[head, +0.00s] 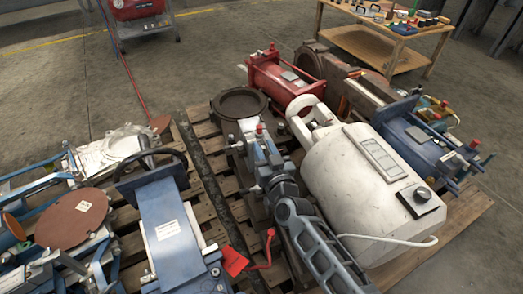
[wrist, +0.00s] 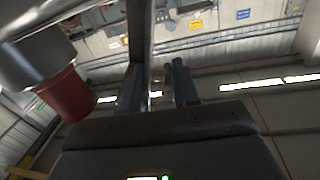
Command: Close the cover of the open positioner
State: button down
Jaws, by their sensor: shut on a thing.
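In the wrist view my gripper (wrist: 156,88) has its two blue-grey fingers on either side of a thin grey upright piece (wrist: 150,45). It looks like the open cover seen edge-on, though its full shape is hidden. A red cap on a grey cylinder (wrist: 66,95) is close at left. In the head view my grey arm (head: 312,240) reaches up from the bottom to a blue-grey valve assembly with a red knob (head: 260,128). My fingers and the positioner cannot be told apart clearly there.
A white rounded actuator (head: 350,170) stands close to the right of my arm. A blue flat-topped unit (head: 170,235) is at left. A round dark flange (head: 240,103) and a red cylinder (head: 278,82) are behind.

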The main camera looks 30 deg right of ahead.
jog(key=shift+d+f, duration=0.1)
jog(key=shift+d, duration=0.05)
jog(key=c, duration=1)
grip_release()
jog(key=s+a+p, duration=0.1)
jog(key=s+p, duration=0.1)
jog(key=s, duration=0.5)
jog(key=shift+s, duration=0.4)
jog(key=shift+a, duration=0.1)
jog(key=s+a+r+n+g+y, duration=0.1)
jog(key=s+r, duration=0.2)
jog(key=s, duration=1.2)
jog(key=s+a+r+n+g+y, duration=0.1)
jog(key=s+r, duration=0.2)
jog(key=s, duration=1.2)
jog(key=s+r+g, duration=0.1)
jog(key=s+r, duration=0.9)
jog(key=r, duration=0.2)
notch_tip(320, 180, up, 26)
jog(key=p, duration=2.6)
jog(key=shift+w+a+n+y, duration=0.15)
jog(key=shift+w+n+y, duration=0.1)
jog(key=shift+n+y, duration=0.05)
